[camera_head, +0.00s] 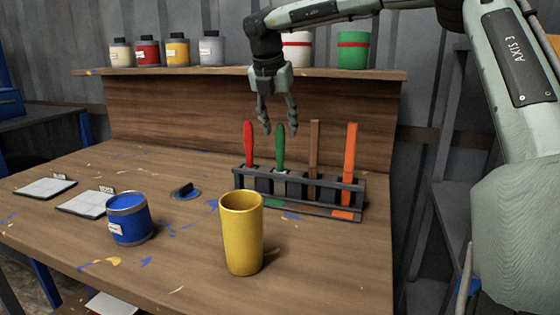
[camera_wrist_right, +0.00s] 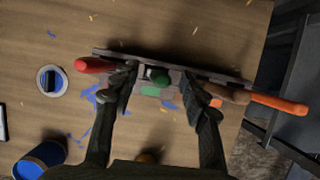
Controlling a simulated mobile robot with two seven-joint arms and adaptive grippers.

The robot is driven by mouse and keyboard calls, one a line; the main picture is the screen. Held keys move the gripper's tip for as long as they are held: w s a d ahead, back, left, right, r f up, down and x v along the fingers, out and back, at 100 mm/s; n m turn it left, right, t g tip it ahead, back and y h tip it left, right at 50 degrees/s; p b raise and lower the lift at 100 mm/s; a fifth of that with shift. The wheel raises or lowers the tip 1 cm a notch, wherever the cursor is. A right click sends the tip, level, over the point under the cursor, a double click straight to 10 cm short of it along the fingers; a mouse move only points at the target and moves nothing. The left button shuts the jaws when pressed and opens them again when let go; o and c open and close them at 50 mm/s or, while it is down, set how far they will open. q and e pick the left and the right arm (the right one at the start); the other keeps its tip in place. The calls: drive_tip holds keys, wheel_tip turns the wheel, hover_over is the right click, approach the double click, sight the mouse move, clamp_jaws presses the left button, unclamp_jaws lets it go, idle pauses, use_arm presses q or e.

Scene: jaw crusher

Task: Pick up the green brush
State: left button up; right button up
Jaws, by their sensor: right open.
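The green brush (camera_head: 280,148) stands upright in a dark rack (camera_head: 300,205), its handle pointing up, between a red-handled tool and a brown-handled one. My right gripper (camera_head: 279,128) is open and empty, pointing down just above the green handle. In the right wrist view the green handle's end (camera_wrist_right: 158,76) lies between the two open fingers (camera_wrist_right: 160,105), nearer the left finger. The brush's lower part is partly hidden by the rack. My left gripper is in neither view.
A red tool (camera_head: 249,145), a brown handle (camera_head: 314,150) and an orange tool (camera_head: 350,155) share the rack. A yellow cup (camera_head: 242,235) and a blue paint can (camera_head: 128,220) stand in front. A shelf (camera_head: 230,72) with several cans runs behind.

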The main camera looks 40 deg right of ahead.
sight(282, 140)
drive_tip(key=x, duration=0.5)
drive_tip(key=shift+s+p, duration=0.1)
drive_tip(key=shift+p, duration=0.3)
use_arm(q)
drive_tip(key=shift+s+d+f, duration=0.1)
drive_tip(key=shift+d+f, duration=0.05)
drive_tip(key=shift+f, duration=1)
use_arm(e)
drive_tip(key=shift+r, duration=0.1)
clamp_jaws()
